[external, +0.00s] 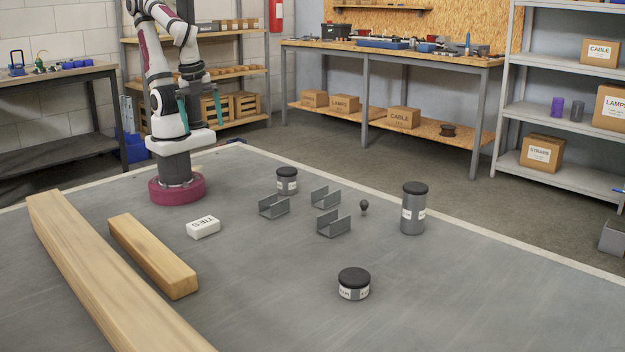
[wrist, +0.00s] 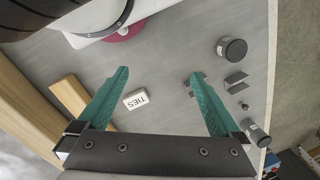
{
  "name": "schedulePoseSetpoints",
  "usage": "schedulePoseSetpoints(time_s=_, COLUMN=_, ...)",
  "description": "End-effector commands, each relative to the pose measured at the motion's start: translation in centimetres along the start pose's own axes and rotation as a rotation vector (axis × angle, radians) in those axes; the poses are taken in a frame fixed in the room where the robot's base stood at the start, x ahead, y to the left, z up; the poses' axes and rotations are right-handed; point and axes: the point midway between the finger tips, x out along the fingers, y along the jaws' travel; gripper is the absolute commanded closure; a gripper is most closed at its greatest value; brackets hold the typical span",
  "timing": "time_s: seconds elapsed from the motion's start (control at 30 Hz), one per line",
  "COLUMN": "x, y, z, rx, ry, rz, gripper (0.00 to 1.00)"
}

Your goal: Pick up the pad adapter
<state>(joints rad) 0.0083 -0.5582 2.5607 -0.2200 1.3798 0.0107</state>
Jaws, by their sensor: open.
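No label marks the pad adapter. In the wrist view, one channel (wrist: 236,81) and the knob (wrist: 244,105) lie right of my right finger, which partly covers another channel. My gripper (wrist: 159,73), also in the external view (external: 196,100), is open, empty and high above the table near my base.
A white TIES box (external: 204,227) lies left of the channels. Dark-lidded jars stand behind (external: 287,181), right (external: 413,208) and front (external: 353,284). A long wooden beam (external: 105,270) and a shorter block (external: 152,256) lie at left. The front right tabletop is clear.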

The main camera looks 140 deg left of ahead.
Motion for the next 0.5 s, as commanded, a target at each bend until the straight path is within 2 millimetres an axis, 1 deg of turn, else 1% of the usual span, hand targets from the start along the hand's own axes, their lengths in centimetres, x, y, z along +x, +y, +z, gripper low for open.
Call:
schedulePoseSetpoints(time_s=0.07, x=0.1, y=-0.2, z=-0.1, rx=-0.059, ry=-0.019, rz=0.031, gripper=0.0)
schedulePoseSetpoints(time_s=0.13, x=0.4, y=-0.6, z=-0.3, rx=-0.227, ry=-0.065, rz=0.121, gripper=0.0)
schedulePoseSetpoints(time_s=0.17, x=0.6, y=-0.9, z=-0.5, rx=-0.335, ry=-0.092, rz=0.18, gripper=0.0)
schedulePoseSetpoints(time_s=0.27, x=2.0, y=-3.2, z=-1.5, rx=-0.801, ry=-0.184, rz=0.437, gripper=0.0)
schedulePoseSetpoints(time_s=0.3, x=2.9, y=-4.7, z=-1.8, rx=-1.004, ry=-0.215, rz=0.553, gripper=0.0)
schedulePoseSetpoints(time_s=0.37, x=4.6, y=-7.6, z=-1.8, rx=-1.318, ry=-0.25, rz=0.741, gripper=0.0)
schedulePoseSetpoints(time_s=0.4, x=6.2, y=-9.8, z=-1.3, rx=-1.532, ry=-0.266, rz=0.879, gripper=0.0)
schedulePoseSetpoints(time_s=0.43, x=7.4, y=-11.5, z=-0.6, rx=-1.688, ry=-0.275, rz=0.989, gripper=0.0)
schedulePoseSetpoints(time_s=0.47, x=8.8, y=-13.2, z=0.4, rx=-1.838, ry=-0.274, rz=1.099, gripper=0.0)
schedulePoseSetpoints(time_s=0.5, x=10.7, y=-15.2, z=2.0, rx=-2.02, ry=-0.269, rz=1.246, gripper=0.0)
